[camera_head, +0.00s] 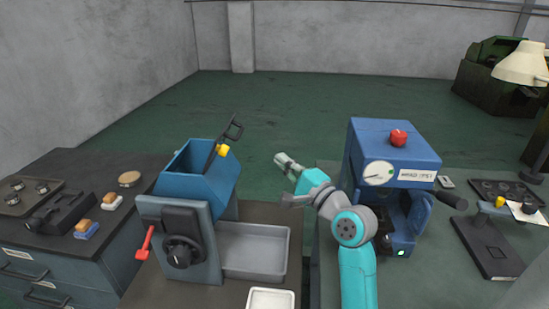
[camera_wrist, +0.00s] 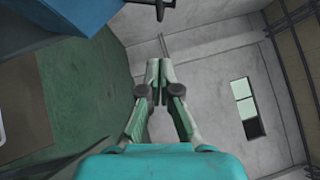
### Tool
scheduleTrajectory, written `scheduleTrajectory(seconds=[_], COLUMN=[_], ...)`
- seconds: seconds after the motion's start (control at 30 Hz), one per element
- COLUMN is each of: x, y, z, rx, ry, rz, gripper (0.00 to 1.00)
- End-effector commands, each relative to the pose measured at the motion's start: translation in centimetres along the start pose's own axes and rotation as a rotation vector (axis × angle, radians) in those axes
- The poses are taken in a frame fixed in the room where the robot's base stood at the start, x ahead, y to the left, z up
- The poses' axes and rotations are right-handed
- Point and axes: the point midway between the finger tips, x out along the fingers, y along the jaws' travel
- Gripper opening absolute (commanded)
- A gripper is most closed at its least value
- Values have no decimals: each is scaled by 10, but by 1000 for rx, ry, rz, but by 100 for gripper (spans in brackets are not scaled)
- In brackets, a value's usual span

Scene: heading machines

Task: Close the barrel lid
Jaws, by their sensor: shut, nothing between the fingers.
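The blue barrel (camera_head: 190,185) sits tilted on its grey stand at the middle left of the head view, with its top open. Its dark lid stands raised at the right rim, with a dark loop-shaped handle (camera_head: 234,128) at the top and a yellow knob (camera_head: 223,151) lower down. My gripper (camera_head: 280,160) is shut and empty, to the right of the lid and apart from it. In the wrist view my gripper (camera_wrist: 160,62) shows closed fingertips; a blue surface (camera_wrist: 65,18), probably the barrel, is at upper left, and a dark bracket-like piece (camera_wrist: 152,4) is cut off by the top edge.
A blue press (camera_head: 395,155) with a red knob stands right of my arm. A grey tray (camera_head: 283,250) lies below, beside the barrel stand. A red lever (camera_head: 146,243) and a dark handwheel (camera_head: 180,252) are on the stand's front. The space above the tray is open.

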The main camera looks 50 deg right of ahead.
Motion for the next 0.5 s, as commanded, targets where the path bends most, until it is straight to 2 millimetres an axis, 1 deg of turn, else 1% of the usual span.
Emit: scheduleTrajectory(seconds=[0.1,0.43,0.5], x=[22,83,90], y=[0,0,0], z=[1,1,10], rx=[-1,-1,0], ry=[-3,-2,-4], rz=[0,0,0], gripper=[0,0,0])
